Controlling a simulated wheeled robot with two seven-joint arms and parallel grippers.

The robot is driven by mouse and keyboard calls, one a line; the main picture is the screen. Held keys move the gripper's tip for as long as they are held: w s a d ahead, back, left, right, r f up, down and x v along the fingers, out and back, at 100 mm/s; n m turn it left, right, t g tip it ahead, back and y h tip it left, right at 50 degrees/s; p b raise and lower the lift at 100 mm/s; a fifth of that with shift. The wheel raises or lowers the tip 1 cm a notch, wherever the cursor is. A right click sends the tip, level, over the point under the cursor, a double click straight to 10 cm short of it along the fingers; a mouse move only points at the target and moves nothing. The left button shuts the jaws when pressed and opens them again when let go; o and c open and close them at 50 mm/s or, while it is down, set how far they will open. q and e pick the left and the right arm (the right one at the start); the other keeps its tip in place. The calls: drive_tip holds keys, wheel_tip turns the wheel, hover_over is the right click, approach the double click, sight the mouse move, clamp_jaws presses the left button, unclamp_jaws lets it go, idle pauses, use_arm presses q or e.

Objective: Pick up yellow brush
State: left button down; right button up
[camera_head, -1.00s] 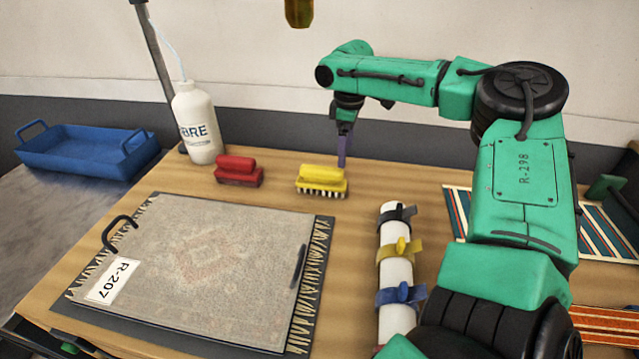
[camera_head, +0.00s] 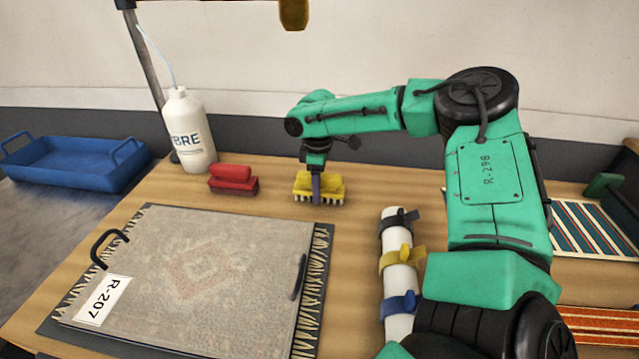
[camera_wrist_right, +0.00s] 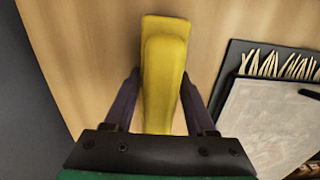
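The yellow brush (camera_head: 332,187) stands bristles down on the wooden table, behind the rug board. My right gripper (camera_head: 316,188) is lowered at it, with a purple finger in front of the brush in the head view. In the right wrist view the yellow brush (camera_wrist_right: 163,75) lies between the two fingers of my right gripper (camera_wrist_right: 160,90). The fingers are spread, one on each side, with a gap visible at least on the left. The brush's lower end is hidden by the gripper body. My left gripper is not in view.
A red brush (camera_head: 233,180) and a white bottle (camera_head: 188,130) stand left of the yellow brush. A rug on a dark board (camera_head: 190,265) lies in front. A strapped white roll (camera_head: 398,265) is at front right. A blue tray (camera_head: 75,165) is far left.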

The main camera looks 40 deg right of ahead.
clamp_jaws()
wheel_tip(320, 180, up, 10)
drive_tip(key=shift+w, duration=0.1)
